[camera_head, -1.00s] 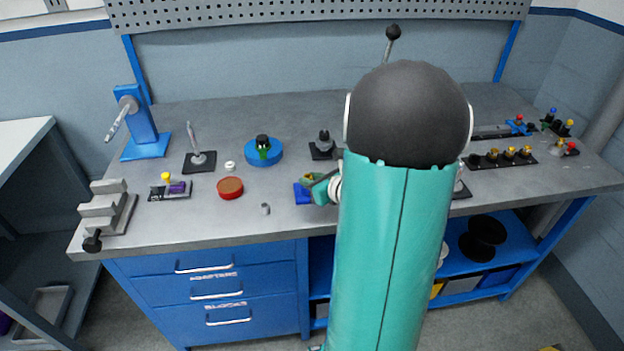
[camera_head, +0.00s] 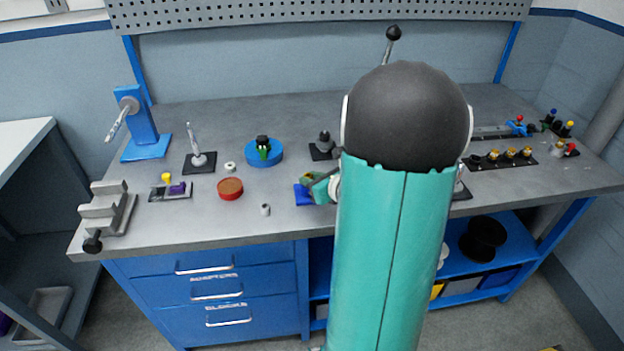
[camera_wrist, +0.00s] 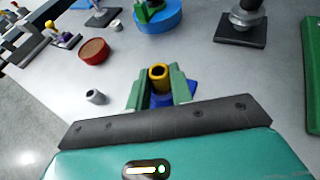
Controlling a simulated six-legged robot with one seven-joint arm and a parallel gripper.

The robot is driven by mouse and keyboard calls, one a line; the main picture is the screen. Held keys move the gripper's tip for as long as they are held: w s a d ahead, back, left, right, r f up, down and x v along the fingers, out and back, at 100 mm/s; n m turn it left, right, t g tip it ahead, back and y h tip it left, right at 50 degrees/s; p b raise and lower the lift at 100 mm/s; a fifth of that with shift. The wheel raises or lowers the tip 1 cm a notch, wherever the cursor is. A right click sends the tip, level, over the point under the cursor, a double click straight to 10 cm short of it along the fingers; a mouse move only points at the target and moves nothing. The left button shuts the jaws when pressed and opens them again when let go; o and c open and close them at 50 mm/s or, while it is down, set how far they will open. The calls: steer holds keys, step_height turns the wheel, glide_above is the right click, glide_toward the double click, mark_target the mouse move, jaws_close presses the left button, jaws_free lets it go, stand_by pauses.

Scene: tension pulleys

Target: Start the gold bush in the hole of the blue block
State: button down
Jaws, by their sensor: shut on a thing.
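My gripper (camera_wrist: 159,92) shows in the wrist view with its two green fingers on either side of a gold bush (camera_wrist: 159,73), and it is shut on the bush. The bush is a hollow ring-topped cylinder held upright. The blue block (camera_wrist: 182,87) lies just below and behind the bush; the fingers and bush cover most of it. In the head view the blue block (camera_head: 303,194) shows at the left of my gripper (camera_head: 316,183), near the bench's front edge. The block's hole is hidden, so I cannot tell whether the bush is above it or in it.
A small grey ring (camera_wrist: 96,97) and a red-brown round dish (camera_wrist: 94,51) stand left of my gripper. A blue round base (camera_wrist: 158,18) and a dark plate with a grey post (camera_wrist: 241,27) stand behind. The bench between them is clear.

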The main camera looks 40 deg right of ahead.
steer(key=c, duration=1.2)
jaws_free()
steer(key=shift+o, duration=0.2)
steer(key=v, duration=1.3)
steer(key=shift+s, duration=0.4)
steer(key=shift+r, duration=0.1)
